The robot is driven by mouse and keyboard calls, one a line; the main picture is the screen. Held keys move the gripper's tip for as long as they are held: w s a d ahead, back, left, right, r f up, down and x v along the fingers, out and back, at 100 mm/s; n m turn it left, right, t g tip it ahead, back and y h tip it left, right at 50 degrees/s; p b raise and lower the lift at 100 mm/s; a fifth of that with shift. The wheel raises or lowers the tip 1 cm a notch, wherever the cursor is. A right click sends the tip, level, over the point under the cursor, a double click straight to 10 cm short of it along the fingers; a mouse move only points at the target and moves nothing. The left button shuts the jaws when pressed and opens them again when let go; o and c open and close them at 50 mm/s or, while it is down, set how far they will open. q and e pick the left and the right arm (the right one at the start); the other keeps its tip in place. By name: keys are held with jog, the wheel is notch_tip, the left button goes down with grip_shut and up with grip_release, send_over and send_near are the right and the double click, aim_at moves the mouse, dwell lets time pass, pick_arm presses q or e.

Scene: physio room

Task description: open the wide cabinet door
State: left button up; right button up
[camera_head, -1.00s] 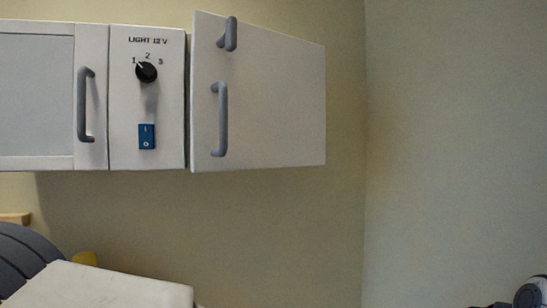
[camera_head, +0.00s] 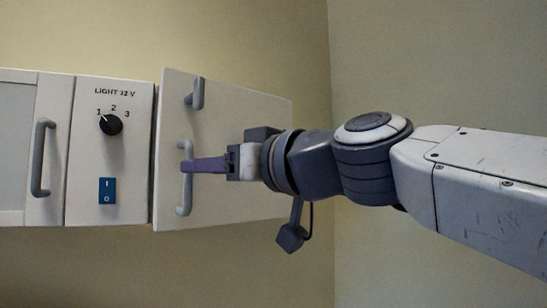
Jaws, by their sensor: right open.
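A pale cabinet door (camera_head: 235,195) is on the right of the wall unit. It has a long grey upright handle (camera_head: 184,207) near its left edge and a shorter grey handle (camera_head: 195,94) above. My right gripper (camera_head: 188,165) reaches in from the right, with its purple finger across the middle of the long handle. It is open; I cannot tell whether the handle lies between its fingers. Another door (camera_head: 39,213), with a framed panel and a grey handle (camera_head: 40,158), is at the far left, cut off by the picture edge. My left gripper is not in view.
Between the doors is a pale panel with a black knob (camera_head: 111,125) marked 1, 2, 3 and a blue switch (camera_head: 107,191). A plain wall (camera_head: 430,60) stands at the right. The space below the unit is clear.

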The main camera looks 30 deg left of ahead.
aim_at(187, 202)
jog(key=p+x, duration=0.2)
jog(key=x, duration=0.3)
jog(key=shift+a, duration=0.3)
grip_shut()
dwell(1.1)
